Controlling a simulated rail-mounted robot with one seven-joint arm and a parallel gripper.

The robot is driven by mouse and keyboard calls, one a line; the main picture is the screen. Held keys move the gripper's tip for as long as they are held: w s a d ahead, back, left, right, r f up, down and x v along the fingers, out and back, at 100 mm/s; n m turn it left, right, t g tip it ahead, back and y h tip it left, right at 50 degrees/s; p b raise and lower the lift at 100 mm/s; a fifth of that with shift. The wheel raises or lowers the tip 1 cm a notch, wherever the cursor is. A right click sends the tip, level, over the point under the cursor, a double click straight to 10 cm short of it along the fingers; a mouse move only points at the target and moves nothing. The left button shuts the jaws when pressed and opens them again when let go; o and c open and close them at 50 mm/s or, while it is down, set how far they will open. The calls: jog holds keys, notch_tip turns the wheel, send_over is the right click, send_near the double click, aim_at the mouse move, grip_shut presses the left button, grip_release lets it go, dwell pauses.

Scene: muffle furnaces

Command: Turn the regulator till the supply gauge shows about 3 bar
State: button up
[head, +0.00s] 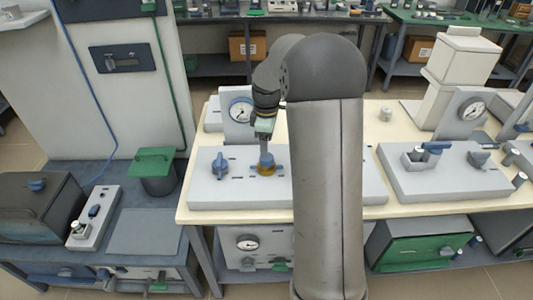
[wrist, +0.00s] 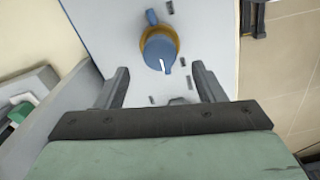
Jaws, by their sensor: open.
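A blue knob on a gold collar, seemingly the regulator (head: 266,168), stands on a light grey panel (head: 215,190) on the cream table. In the wrist view the knob (wrist: 159,50) shows a white mark pointing toward my gripper. My gripper (head: 265,143) is above this knob, pointing down. In the wrist view its two fingers (wrist: 160,68) are spread apart with nothing between them, and the knob lies beyond the tips. A round white gauge (head: 240,109), perhaps the supply gauge, stands behind the panel; its reading is too small to tell.
A second blue knob (head: 222,164) stands left of the regulator on the same panel. My arm hides the panel's middle. A green-lidded pot (head: 153,165) is at the left.

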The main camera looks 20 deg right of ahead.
jog(key=shift+f, duration=2.7)
jog(key=c, duration=1)
